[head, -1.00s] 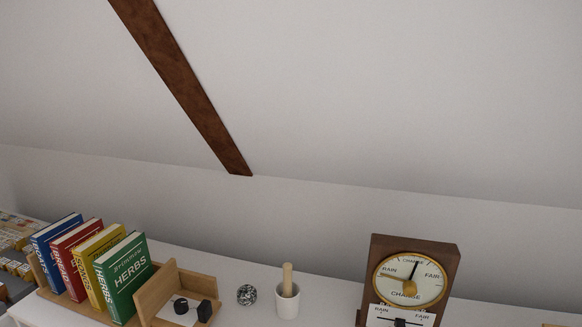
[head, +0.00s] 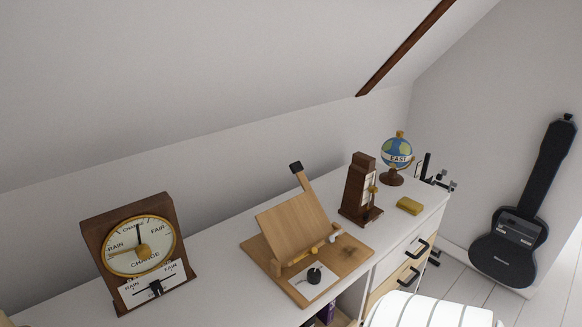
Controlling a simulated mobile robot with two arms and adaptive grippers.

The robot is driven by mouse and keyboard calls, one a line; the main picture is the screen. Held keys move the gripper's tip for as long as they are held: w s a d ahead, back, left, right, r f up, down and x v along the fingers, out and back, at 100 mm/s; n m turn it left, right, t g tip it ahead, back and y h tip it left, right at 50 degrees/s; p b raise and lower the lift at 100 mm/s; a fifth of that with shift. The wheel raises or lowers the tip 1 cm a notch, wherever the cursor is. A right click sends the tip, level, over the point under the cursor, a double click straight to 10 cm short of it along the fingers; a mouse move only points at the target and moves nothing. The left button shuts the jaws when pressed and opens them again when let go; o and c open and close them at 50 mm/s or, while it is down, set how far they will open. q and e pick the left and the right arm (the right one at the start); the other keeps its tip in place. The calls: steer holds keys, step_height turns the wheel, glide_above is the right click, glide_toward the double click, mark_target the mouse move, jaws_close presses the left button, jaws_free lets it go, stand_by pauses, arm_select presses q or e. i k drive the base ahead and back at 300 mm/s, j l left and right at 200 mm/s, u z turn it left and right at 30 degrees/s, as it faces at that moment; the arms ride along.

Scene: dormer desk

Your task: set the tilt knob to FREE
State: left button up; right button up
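A wooden stand (head: 292,225) with a tilted board sits on the white desk near the middle of the head view. A small round black knob (head: 315,275) stands on a white plate (head: 318,290) at the front of its base. Any lettering on this plate is too small to read, so I cannot tell the knob's setting. A black block (head: 296,167) tops a wooden post behind the board. Neither of my grippers shows in this view.
A barometer (head: 140,245) stands left on the desk (head: 220,258). Right of the stand are a wooden metronome-like case (head: 357,190), a yellow block (head: 409,206) and a globe (head: 396,153). A white striped seat (head: 425,310) is in front. A guitar case (head: 520,235) leans at the right wall.

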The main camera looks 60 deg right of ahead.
mark_target(314, 275)
steer(key=z, duration=1.9)
